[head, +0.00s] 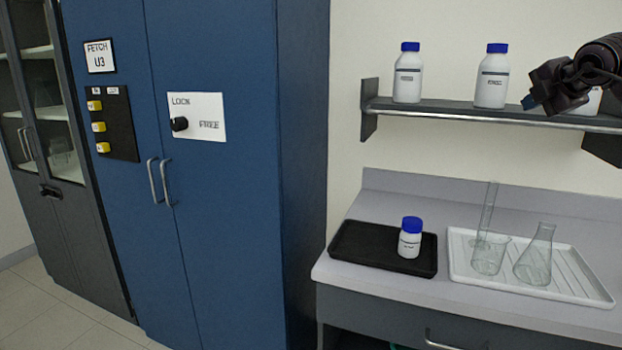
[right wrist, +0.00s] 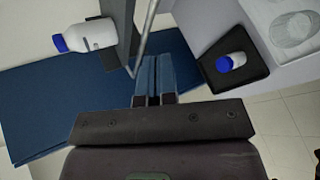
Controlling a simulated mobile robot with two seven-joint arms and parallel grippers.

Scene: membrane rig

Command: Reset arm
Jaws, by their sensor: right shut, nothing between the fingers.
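My right gripper (head: 531,103) is in the upper right of the head view, in front of the wall shelf and to the right of the two bottles there. In the right wrist view its two blue fingers (right wrist: 153,80) are together, with nothing between them. My left gripper is not in view.
The shelf (head: 440,107) holds a white bottle (head: 408,80) and another bottle (head: 491,85); a third is partly hidden behind my arm. On the bench, a black tray (head: 350,250) holds a bottle (head: 410,240). A white tray (head: 580,285) holds glassware. A blue cabinet (head: 230,220) stands left.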

